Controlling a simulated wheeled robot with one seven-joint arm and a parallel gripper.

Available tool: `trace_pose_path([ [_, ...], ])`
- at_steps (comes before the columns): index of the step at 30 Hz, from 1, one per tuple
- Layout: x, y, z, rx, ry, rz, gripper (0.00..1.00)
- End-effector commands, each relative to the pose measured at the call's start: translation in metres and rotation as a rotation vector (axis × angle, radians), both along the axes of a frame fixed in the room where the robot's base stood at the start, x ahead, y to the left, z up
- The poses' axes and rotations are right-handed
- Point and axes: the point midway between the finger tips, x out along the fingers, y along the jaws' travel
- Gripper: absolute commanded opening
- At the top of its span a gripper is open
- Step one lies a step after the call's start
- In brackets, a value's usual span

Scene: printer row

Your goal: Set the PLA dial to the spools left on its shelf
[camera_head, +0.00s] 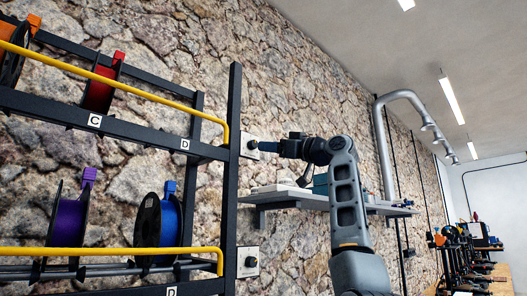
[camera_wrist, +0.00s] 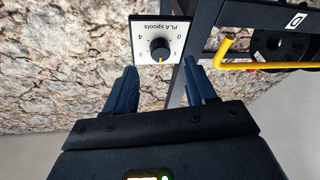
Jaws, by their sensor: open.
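The PLA spools dial (camera_wrist: 146,22) is a white wall plate, upside down in the wrist view, with a black knob (camera_wrist: 160,46). The knob's yellow mark points down in the picture, away from the 0 and 4; the digit there is too small to read. My gripper (camera_wrist: 159,68) is open and empty, its blue fingers apart on either side of the line to the knob. In the head view my gripper (camera_head: 262,146) is at the upper wall dial (camera_head: 248,153). Contact cannot be told.
The rack at left holds a red spool (camera_head: 98,90) and a black spool with an orange clip (camera_head: 12,62) above, purple (camera_head: 67,222) and blue (camera_head: 168,222) spools below. Yellow bars (camera_head: 130,252) cross its front. A second dial (camera_head: 248,262) is lower. A grey wall shelf (camera_head: 290,198) lies right.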

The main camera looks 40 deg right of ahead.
Motion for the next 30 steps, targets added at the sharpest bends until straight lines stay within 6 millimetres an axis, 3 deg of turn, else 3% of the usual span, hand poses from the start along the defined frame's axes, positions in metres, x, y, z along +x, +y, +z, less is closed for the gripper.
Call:
trace_pose_path([
  [3, -0.015, -0.003, -0.006, -0.001, -0.002, -0.001, 0.55],
  [8, -0.024, -0.005, -0.008, -0.001, -0.001, 0.0, 0.55],
  [30, -0.025, -0.005, -0.007, 0.0, -0.001, 0.0, 0.55],
])
